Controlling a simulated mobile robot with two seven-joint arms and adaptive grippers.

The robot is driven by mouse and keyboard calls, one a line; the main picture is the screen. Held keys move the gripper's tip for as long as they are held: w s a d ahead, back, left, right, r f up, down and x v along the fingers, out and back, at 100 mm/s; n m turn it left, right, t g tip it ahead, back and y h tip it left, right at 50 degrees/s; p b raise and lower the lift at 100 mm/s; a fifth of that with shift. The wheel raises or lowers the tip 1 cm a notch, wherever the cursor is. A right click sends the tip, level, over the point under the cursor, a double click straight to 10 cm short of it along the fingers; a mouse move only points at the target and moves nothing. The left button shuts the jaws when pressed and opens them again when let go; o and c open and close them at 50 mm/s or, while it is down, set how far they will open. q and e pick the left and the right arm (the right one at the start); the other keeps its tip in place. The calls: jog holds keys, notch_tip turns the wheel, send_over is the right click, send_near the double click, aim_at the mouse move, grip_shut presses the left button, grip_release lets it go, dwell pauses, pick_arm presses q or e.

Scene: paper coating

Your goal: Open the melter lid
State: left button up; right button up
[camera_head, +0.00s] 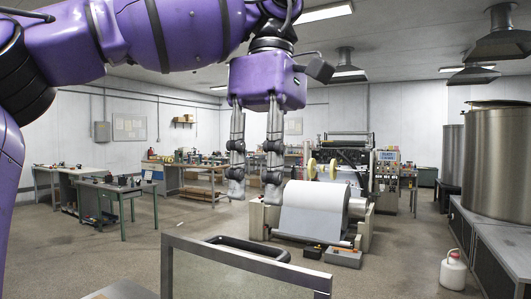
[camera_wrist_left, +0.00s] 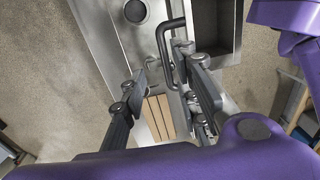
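My left gripper (camera_head: 254,194) hangs down from the upper left in the head view, its two fingers apart with nothing visible between them. Below it, at the bottom of the head view, is a steel-framed panel (camera_head: 180,243) with a dark bar handle (camera_head: 248,244). I take this to be the melter lid, but cannot be sure. In the left wrist view, the open left gripper (camera_wrist_left: 162,66) is over a steel unit with a black handle (camera_wrist_left: 163,40). The right-hand fingertip is close to the handle; contact cannot be told. My right gripper is not in view.
In the left wrist view, an open dark compartment (camera_wrist_left: 215,30) lies right of the handle, and wooden slats (camera_wrist_left: 158,118) lie below. In the head view, a large white paper roll (camera_head: 315,197) stands beyond the gripper. A white jug (camera_head: 453,272) sits at right.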

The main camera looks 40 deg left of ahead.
pick_arm(q)
jog(key=shift+w+r, duration=0.2)
jog(key=shift+r, duration=1.9)
